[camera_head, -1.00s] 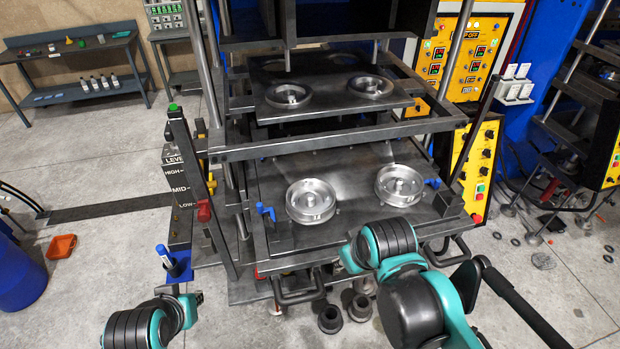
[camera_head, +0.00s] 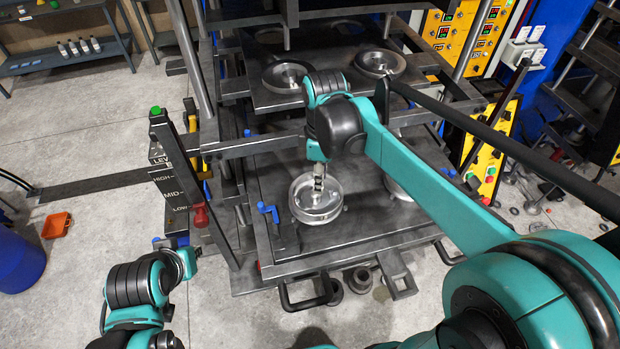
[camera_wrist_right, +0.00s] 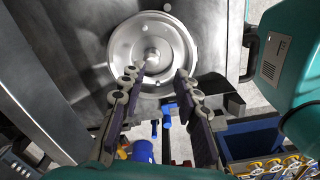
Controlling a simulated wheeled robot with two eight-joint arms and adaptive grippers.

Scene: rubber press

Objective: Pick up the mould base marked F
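A round silver mould base (camera_head: 304,209) with a central knob lies on the left side of the lower press plate (camera_head: 275,178). It fills the upper middle of the right wrist view (camera_wrist_right: 185,47). I cannot read a letter on it. A second mould base (camera_head: 396,190) on the lower plate is mostly hidden behind my right arm. My right gripper (camera_head: 319,190) is over the left mould base. In the right wrist view its fingers (camera_wrist_right: 155,78) are apart, with the knob showing just beyond and between the tips. My left gripper (camera_head: 186,262) is low at the left, its fingers unclear.
Two more round moulds (camera_head: 286,76) (camera_head: 380,63) sit on the upper plate. A blue handle (camera_head: 268,211) stands left of the near mould base. The level post (camera_head: 172,185) and the press frame bar (camera_head: 240,146) border the space. An orange tray (camera_head: 57,225) lies on the floor.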

